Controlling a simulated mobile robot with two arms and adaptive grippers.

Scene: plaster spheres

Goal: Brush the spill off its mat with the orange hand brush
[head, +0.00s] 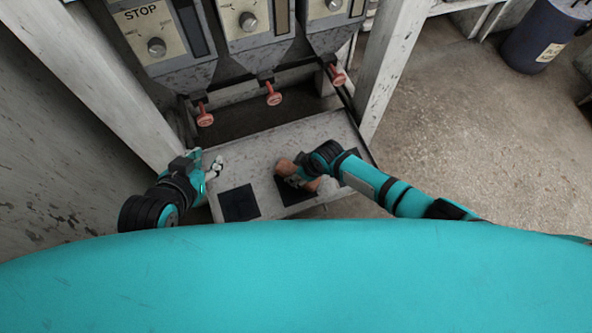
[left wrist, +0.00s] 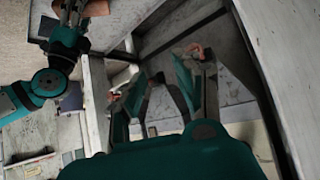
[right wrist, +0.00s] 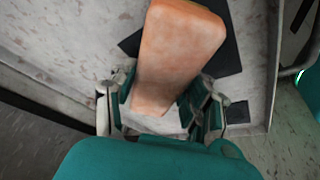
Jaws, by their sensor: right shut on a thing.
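The orange hand brush (head: 286,167) is in my right gripper (head: 299,176), over the middle dark mat (head: 290,194) on the pale bench. In the right wrist view the brush's broad orange-brown block (right wrist: 180,45) stands between the fingers, with a dark mat (right wrist: 228,55) behind it. I cannot tell whether the brush touches the mat. No spill can be made out; arm and brush hide part of that mat. My left gripper (head: 212,166) is open and empty above the bench's left end; its spread fingers show in the left wrist view (left wrist: 165,80).
Another dark mat (head: 239,203) lies bare at the bench's left front, and a third (head: 352,155) shows partly behind my right arm. Machines with red knobs (head: 273,97) stand at the back. White posts flank the bench (head: 240,160). A blue bin (head: 540,35) stands far right.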

